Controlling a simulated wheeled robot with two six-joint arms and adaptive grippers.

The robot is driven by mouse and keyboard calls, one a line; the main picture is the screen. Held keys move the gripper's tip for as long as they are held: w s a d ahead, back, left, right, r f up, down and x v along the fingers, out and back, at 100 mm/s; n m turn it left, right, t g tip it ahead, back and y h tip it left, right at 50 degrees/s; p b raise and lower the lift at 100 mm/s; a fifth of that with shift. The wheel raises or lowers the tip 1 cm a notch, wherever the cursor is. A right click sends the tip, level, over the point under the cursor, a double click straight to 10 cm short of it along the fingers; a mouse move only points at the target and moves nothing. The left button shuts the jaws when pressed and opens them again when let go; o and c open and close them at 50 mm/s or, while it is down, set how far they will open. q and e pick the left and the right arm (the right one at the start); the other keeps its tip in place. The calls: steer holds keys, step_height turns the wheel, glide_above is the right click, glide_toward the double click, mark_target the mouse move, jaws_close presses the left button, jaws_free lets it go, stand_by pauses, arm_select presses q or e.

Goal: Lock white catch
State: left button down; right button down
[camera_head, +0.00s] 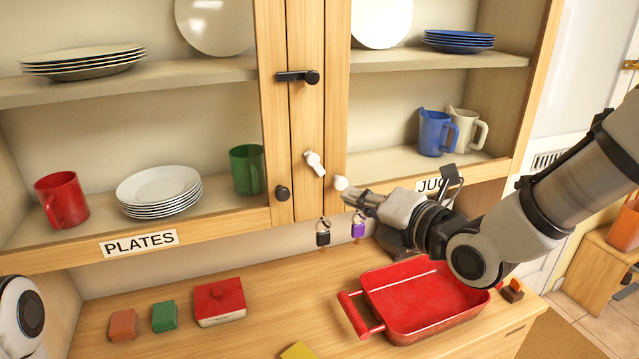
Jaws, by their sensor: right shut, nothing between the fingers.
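The white catch (314,162) is on the wooden post between the two cupboard doors. It sits at a slant, its upper end to the left and its lower end to the right. A black catch (298,77) higher on the same post lies level, pointing left. My right gripper (350,197) is shut and empty. In the picture its tips are right of and below the white catch, close to the white knob (341,183) of the right door. I cannot tell whether they touch the knob. My left gripper is not in view.
A black knob (282,193) is on the left door. A black padlock (323,232) and a purple padlock (358,226) hang below the cupboard. A red tray (425,300) stands on the counter under my right arm. A red box (219,302) and sponges (164,316) are left.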

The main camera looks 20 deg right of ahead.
mark_target(309, 181)
steer(key=p+x, duration=1)
steer(key=shift+w+f, duration=0.25)
steer(key=shift+d, duration=0.1)
